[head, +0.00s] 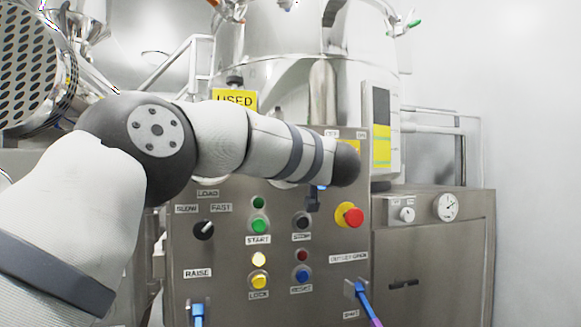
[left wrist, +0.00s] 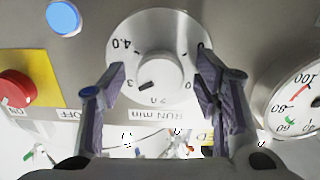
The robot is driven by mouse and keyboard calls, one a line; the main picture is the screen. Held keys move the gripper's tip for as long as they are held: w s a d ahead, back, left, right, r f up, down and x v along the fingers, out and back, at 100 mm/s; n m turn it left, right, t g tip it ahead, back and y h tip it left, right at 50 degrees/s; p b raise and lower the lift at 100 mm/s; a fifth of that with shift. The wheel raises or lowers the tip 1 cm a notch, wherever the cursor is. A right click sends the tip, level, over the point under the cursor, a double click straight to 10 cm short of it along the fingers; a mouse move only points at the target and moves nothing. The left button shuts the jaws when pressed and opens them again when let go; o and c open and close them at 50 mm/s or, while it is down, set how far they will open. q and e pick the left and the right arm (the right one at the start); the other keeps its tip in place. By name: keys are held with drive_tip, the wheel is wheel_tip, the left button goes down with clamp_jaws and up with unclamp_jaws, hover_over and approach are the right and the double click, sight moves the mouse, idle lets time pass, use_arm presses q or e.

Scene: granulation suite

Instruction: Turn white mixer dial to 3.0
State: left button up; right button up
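The white mixer dial (left wrist: 168,28) fills the upper middle of the left wrist view, which is upside down. It has a raised round white knob (left wrist: 160,68) with a dark mark at its lower left. The mark lies near a "3" partly covered by a finger; "4.0" is above it. My left gripper (left wrist: 162,64) is open, one finger on each side of the knob, with visible gaps to it. In the head view my left arm crosses the panel and hides the dial and gripper. My right gripper is not in view.
The steel control panel (head: 230,269) carries a red stop button (head: 350,215) and several other buttons. A separate cabinet (head: 430,270) at right has a smaller knob (head: 407,214). Close to the dial are a blue button (left wrist: 64,18), a red knob (left wrist: 15,88) and a gauge (left wrist: 293,94).

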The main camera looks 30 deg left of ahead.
use_arm(q)
drive_tip(key=v, duration=1.2)
drive_tip(key=shift+s, duration=0.1)
